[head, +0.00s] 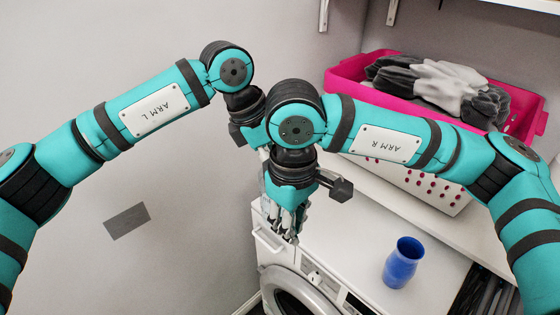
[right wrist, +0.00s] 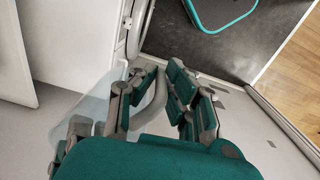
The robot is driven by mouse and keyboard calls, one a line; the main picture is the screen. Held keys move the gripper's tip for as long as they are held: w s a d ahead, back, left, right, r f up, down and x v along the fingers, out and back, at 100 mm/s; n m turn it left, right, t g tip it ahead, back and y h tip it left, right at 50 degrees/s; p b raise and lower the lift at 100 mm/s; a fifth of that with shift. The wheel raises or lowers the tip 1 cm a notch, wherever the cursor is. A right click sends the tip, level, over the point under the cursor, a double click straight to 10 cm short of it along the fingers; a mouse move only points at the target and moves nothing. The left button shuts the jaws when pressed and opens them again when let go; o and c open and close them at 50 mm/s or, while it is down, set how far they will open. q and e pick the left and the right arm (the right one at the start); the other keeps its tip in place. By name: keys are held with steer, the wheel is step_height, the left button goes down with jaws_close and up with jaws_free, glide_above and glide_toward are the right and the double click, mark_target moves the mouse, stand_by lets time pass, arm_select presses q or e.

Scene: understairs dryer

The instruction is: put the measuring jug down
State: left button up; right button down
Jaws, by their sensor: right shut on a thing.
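My right gripper (head: 288,228) points down over the front left part of the white machine's top in the head view. In the right wrist view my right gripper (right wrist: 160,95) is shut on the grey curved handle (right wrist: 152,108) of the clear measuring jug. The jug's see-through wall (right wrist: 88,108) shows left of the fingers; its base is hidden, so I cannot tell whether it touches the top. In the head view the jug is mostly hidden behind the gripper.
A blue vase-like cup (head: 403,263) stands on the white machine top (head: 345,240), right of my right gripper. A pink and white laundry basket (head: 345,82) with grey and white cloths (head: 440,85) sits on a shelf behind. The top between gripper and cup is clear.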

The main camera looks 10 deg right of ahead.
arm_select(q)
jaws_close()
arm_select(e)
steer(key=shift+s, duration=0.1)
arm_select(q)
steer(key=shift+w, duration=0.1)
arm_select(e)
steer(key=c, duration=1.3)
jaws_free()
steer(key=shift+a, duration=0.1)
steer(key=shift+c, duration=0.2)
